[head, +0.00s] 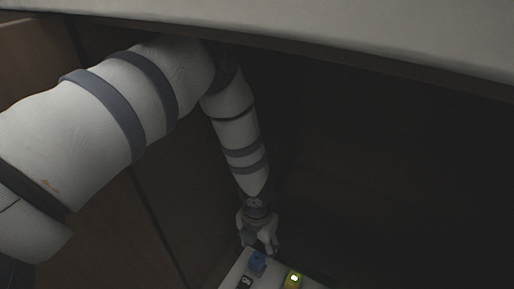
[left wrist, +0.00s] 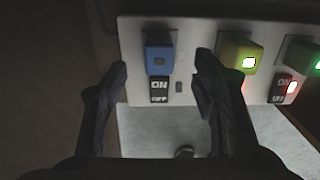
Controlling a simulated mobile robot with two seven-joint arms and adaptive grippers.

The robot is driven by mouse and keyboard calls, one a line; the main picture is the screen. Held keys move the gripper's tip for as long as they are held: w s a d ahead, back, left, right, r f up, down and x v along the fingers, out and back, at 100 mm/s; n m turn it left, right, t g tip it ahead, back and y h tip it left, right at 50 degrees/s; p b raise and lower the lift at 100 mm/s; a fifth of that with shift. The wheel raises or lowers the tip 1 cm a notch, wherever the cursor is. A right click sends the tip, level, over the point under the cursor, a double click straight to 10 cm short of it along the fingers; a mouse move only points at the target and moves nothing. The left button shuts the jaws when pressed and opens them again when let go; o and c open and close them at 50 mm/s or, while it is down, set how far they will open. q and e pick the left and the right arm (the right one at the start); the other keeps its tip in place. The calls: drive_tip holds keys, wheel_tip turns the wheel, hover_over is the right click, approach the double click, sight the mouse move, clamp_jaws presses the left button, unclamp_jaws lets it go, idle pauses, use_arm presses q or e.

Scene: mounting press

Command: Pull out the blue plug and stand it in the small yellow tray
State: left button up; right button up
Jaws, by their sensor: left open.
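The blue plug (head: 256,261) sits in a pale socket strip at the bottom of the head view. In the left wrist view the blue plug (left wrist: 159,58) is seated in the strip above a black ON/OFF switch (left wrist: 159,90). My left gripper (head: 259,246) hangs down close above the blue plug. In the left wrist view my left gripper (left wrist: 160,68) is open, with one fingertip on each side of the plug and gaps between. I cannot tell how far the fingers are from the plug in depth. My right gripper and the small yellow tray are not in view.
A yellow plug (left wrist: 239,53) with a lit face sits right of the blue one, close to my right-hand finger. A green plug (left wrist: 300,54) is further right. The pale strip (left wrist: 200,28) lies in a dark space beneath a pale top (head: 380,28), with a wooden panel at left.

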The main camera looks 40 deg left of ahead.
sight(257, 257)
use_arm(q)
drive_tip(key=f+b, duration=0.1)
drive_tip(key=f, duration=0.2)
drive_tip(key=f+b, duration=0.1)
drive_tip(key=f, duration=0.2)
drive_tip(key=shift+s, duration=0.2)
drive_tip(key=shift+f+b, duration=0.65)
drive_tip(key=shift+f, duration=0.1)
drive_tip(key=shift+c, duration=0.5)
clamp_jaws()
drive_tip(key=shift+r, duration=0.15)
drive_tip(key=shift+r+p, duration=1.35)
drive_tip(key=shift+r, duration=1.5)
